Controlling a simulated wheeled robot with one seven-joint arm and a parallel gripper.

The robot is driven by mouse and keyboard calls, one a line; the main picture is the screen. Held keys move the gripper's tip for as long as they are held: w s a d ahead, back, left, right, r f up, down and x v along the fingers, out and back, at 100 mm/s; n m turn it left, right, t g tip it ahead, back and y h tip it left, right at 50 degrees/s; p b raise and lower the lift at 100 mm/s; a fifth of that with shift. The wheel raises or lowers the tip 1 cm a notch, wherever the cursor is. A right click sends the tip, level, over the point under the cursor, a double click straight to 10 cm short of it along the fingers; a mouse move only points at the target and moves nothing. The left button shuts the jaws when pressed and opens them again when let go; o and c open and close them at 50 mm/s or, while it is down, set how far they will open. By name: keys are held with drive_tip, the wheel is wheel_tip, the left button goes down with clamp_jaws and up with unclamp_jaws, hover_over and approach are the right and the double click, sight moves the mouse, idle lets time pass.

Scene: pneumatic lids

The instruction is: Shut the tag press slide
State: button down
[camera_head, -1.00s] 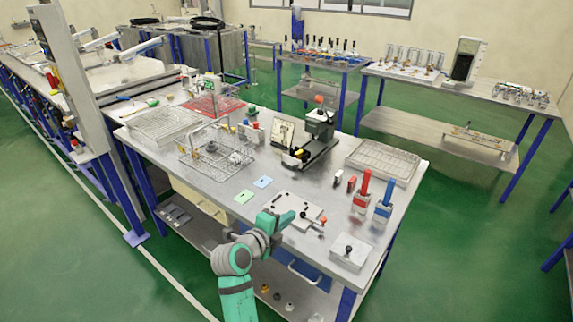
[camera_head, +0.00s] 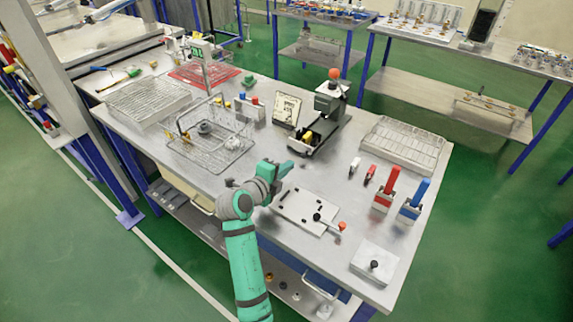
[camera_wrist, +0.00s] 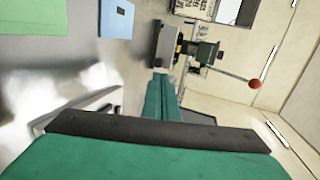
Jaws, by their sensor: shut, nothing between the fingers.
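The tag press (camera_head: 330,103), a dark grey-green machine with a red ball on its lever, stands on the metal table. In the wrist view the press (camera_wrist: 205,50) is ahead, with the red ball at its right. Its slide (camera_head: 306,145) juts from the front near a yellow part; how far it stands out is hard to tell. My gripper (camera_head: 290,166) is shut and empty, in front of the slide and apart from it. In the wrist view my green fingers (camera_wrist: 161,95) lie together, pointing toward the press.
A framed sign (camera_head: 287,110) stands left of the press. A wire basket (camera_head: 212,165) is further left. A white plate with a red-knobbed lever (camera_head: 305,212) lies nearer the front edge. Red and blue handled tools (camera_head: 386,190) and a wire tray (camera_head: 402,145) are at right.

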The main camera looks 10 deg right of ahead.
sight(303, 156)
drive_tip(key=x, duration=0.7)
drive_tip(key=shift+w+d+f, duration=0.15)
drive_tip(key=shift+w+d, duration=0.05)
drive_tip(key=shift+d, duration=0.05)
